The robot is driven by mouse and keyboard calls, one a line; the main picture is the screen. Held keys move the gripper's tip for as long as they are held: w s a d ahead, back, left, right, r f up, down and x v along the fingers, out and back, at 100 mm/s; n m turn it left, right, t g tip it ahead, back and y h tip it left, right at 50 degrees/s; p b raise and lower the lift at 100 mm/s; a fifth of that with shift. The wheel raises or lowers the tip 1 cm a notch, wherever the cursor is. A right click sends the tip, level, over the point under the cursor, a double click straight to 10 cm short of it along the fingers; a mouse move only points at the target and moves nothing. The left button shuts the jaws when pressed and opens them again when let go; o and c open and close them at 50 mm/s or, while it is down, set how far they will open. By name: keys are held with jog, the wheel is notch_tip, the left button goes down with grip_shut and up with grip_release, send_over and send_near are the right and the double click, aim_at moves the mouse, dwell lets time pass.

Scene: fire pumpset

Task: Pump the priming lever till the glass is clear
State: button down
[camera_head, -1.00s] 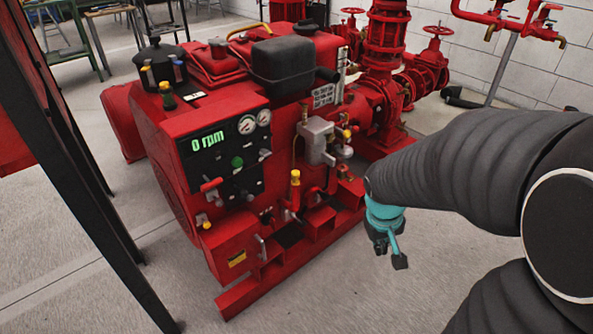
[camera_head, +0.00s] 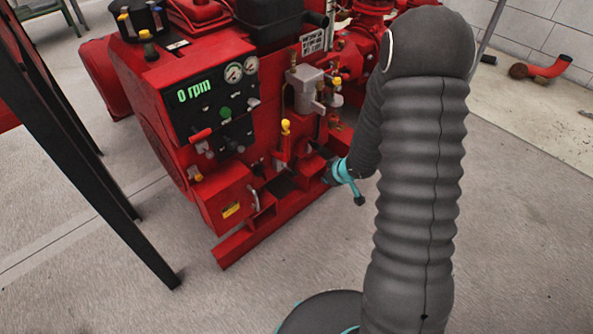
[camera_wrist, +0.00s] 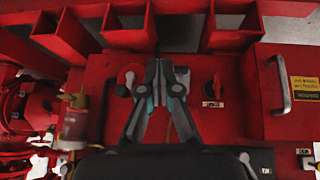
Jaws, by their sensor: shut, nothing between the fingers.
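The red pumpset (camera_head: 262,135) fills the middle of the head view. Its panel (camera_head: 205,110) reads 0 rpm. A small bowl with a yellowish top (camera_wrist: 75,122) is at the left in the wrist view and may be the glass; its contents look reddish and unclear. A red-knobbed part (camera_wrist: 122,90) and a thin dark bar (camera_wrist: 104,105) are left of the fingers; I cannot tell whether either is the priming lever. My gripper (camera_wrist: 161,64) is shut and empty before the pumpset's red lower face. It also shows in the head view (camera_head: 322,160), partly behind my arm.
A red box with a grey handle (camera_wrist: 281,84) and yellow label is right of the fingers in the wrist view. A yellow-topped upright (camera_head: 285,127) stands left of my gripper. A dark frame (camera_head: 95,150) is at the left.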

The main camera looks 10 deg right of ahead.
aim_at(292, 172)
jog(key=a+r+y, duration=0.1)
jog(key=w+a+r, duration=0.1)
jog(key=a, duration=0.1)
jog(key=w+a+r+t+y, duration=0.1)
jog(key=shift+a+r+n+y, duration=0.15)
jog(key=shift+a+n+y, duration=0.05)
jog(key=shift+n+y, duration=0.1)
jog(key=b+x, duration=0.1)
jog(key=x, duration=0.9)
jog(key=shift+w+b, duration=0.1)
jog(key=shift+b, duration=0.2)
